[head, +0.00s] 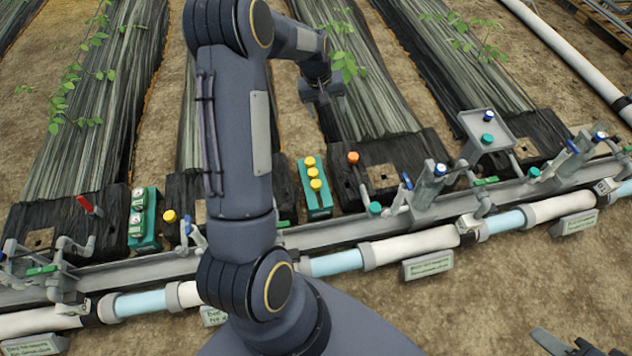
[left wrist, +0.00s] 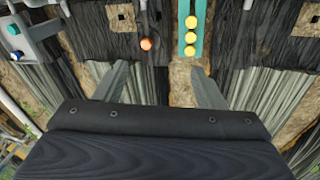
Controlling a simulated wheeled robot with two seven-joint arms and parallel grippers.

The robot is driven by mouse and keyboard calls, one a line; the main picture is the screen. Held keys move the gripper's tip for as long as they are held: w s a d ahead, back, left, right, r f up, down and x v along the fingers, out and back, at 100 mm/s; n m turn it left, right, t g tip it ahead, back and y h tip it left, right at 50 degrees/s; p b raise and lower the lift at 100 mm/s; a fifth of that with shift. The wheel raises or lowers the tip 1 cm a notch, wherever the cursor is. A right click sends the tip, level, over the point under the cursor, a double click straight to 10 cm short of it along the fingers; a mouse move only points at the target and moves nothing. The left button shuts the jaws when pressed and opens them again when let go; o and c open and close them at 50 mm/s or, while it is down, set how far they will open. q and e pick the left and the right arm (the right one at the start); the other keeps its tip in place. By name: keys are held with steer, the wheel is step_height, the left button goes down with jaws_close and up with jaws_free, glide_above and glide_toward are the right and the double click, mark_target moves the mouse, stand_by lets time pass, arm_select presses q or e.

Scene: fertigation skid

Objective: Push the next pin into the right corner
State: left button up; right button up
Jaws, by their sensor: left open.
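A green holder (head: 316,188) carries a row of three yellow-topped pins (head: 312,173). The holder also shows in the left wrist view (left wrist: 204,14), with its yellow tops (left wrist: 191,34). An orange-topped pin (head: 353,158) stands at the dark bed end right of the holder, and in the left wrist view (left wrist: 147,44). A single yellow-topped pin (head: 169,216) stands at the bed end to the left. My left gripper (head: 322,90) hangs over the bed, beyond the holder and apart from it. Its fingers (left wrist: 160,82) are spread with nothing between them.
A grey rail (head: 340,228) and a white pipe (head: 410,245) cross the front. A green block (head: 143,220) with gauges and a red lever (head: 88,204) are at left. A raised grey tray (head: 485,133) with blue and teal knobs stands at right. Dark parts at lower right may be my right gripper.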

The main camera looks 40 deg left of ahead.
arm_select(q)
steer(key=w+a+f+n+g+b, duration=0.1)
steer(key=a+f+b, duration=0.15)
steer(key=f, duration=0.75)
steer(key=w+a+f+b, duration=0.1)
steer(key=w+f+b, duration=0.15)
steer(key=f, duration=0.65)
steer(key=g+y+b, duration=0.1)
steer(key=b, duration=0.5)
glide_above(316, 182)
steer(key=shift+n, duration=0.3)
step_height(316, 182, down, 18)
steer(key=shift+s+f, duration=0.1)
steer(key=shift+f, duration=0.05)
step_height(316, 182, down, 8)
steer(key=b, duration=0.3)
steer(key=shift+r, duration=0.25)
arm_select(e)
step_height(316, 182, down, 16)
steer(key=shift+f, duration=0.15)
